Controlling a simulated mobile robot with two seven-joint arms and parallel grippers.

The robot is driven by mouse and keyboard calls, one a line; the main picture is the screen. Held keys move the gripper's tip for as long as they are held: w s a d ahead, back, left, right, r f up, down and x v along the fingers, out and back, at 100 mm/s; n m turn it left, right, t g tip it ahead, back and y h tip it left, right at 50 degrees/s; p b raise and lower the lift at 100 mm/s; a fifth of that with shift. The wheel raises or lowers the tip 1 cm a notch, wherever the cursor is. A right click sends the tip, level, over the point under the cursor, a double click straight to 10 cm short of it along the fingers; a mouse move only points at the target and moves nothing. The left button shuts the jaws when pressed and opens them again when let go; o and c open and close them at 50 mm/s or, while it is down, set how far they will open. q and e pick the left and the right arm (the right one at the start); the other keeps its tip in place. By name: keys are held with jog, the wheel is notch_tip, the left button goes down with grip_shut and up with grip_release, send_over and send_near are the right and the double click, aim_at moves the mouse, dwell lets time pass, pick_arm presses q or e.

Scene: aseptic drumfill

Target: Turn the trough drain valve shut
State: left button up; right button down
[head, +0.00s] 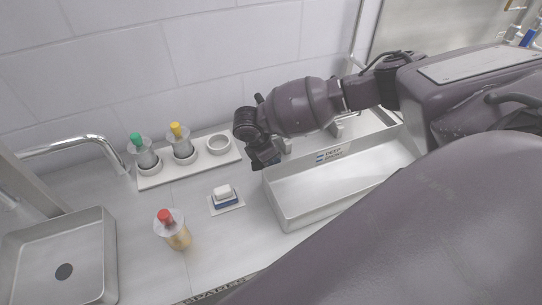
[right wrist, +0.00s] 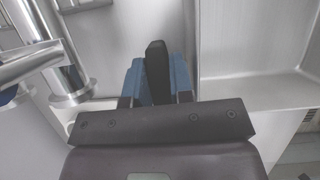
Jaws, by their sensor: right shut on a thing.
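The steel trough (head: 282,212) stands on the counter right of centre in the head view. My right gripper (head: 266,159) is at its back left corner, pointing down. In the right wrist view my right gripper (right wrist: 158,78) has its blue fingers closed around a black lever (right wrist: 157,62), which looks like the drain valve handle. The lever stands up between the fingers. The valve body is hidden beneath the gripper, and in the head view the lever cannot be made out. My left gripper is not in view.
Bottles with green (head: 135,139), yellow (head: 175,127) and red (head: 166,216) tops stand left of the trough. A soap dish (head: 227,206) sits between. A sink (head: 105,262) is at lower left. Steel pipes (right wrist: 52,65) stand left of my fingers in the wrist view.

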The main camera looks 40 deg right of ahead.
jog(key=shift+m, duration=0.3)
jog(key=c, duration=1.1)
grip_release()
jog(key=shift+o, duration=0.5)
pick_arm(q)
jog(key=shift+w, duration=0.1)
pick_arm(e)
jog(key=shift+f, duration=0.1)
